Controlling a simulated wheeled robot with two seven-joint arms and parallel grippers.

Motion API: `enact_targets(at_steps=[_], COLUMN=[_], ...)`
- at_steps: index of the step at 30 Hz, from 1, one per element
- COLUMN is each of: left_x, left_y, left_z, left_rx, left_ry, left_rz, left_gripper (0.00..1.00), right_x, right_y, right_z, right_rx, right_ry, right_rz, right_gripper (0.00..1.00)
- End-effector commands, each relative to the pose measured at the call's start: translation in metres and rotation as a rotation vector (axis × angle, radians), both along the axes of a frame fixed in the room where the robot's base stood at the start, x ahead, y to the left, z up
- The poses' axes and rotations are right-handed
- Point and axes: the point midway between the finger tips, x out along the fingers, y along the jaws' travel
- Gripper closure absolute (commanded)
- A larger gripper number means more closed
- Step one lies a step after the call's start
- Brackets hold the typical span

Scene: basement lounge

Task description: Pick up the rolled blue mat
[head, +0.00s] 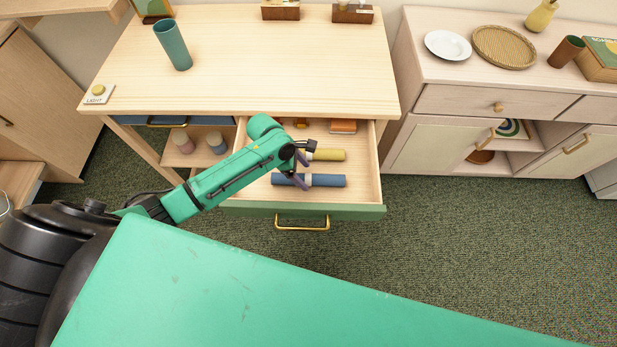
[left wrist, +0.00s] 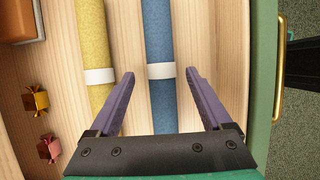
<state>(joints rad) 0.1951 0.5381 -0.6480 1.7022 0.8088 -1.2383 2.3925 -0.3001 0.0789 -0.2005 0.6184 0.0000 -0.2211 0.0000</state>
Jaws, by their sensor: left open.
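The rolled blue mat (head: 330,181) lies in an open drawer, near the drawer's green front, with a white band around it. It also shows in the left wrist view (left wrist: 158,35), running between the two purple fingers. My left gripper (head: 303,170) is over the drawer, at the left part of the blue mat. In the left wrist view my left gripper (left wrist: 158,85) is open, with one finger on each side of the mat and gaps between them and it. I cannot tell how high the fingertips are above the drawer floor. My right gripper is not in view.
A rolled yellow mat (head: 328,155) with a white band lies parallel behind the blue one. Two small wrapped things, one gold (left wrist: 36,100) and one pink (left wrist: 48,148), and an orange-brown box (left wrist: 18,22) are also in the drawer (head: 372,185). The desk (head: 280,65) overhangs behind.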

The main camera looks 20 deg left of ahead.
Motion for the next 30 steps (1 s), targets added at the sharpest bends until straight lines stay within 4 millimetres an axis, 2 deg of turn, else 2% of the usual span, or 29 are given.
enact_targets(at_steps=[3,10,11,15,17,26,30], left_x=[0.001,0.002,0.002,0.002,0.002,0.002,0.002], left_y=[-0.007,-0.009,-0.009,-0.009,-0.009,-0.009,-0.009], left_z=[-0.019,-0.022,-0.022,-0.022,-0.022,-0.019,-0.004], left_rx=[0.001,0.001,0.001,0.001,0.001,0.0,-0.001], left_ry=[0.001,-0.001,-0.001,-0.001,-0.001,-0.003,-0.003], left_rz=[-0.001,-0.001,-0.001,-0.001,-0.001,-0.001,-0.001], left_gripper=[0.18,0.18,0.25,0.79,1.0,1.0,1.0], right_x=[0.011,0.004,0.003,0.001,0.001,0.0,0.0], right_y=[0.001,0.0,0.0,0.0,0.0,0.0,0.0], right_z=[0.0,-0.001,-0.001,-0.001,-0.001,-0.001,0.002], right_rx=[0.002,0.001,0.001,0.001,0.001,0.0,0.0], right_ry=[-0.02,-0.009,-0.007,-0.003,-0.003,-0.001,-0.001], right_rz=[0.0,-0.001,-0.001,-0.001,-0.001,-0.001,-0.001], right_gripper=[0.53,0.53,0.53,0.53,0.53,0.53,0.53])
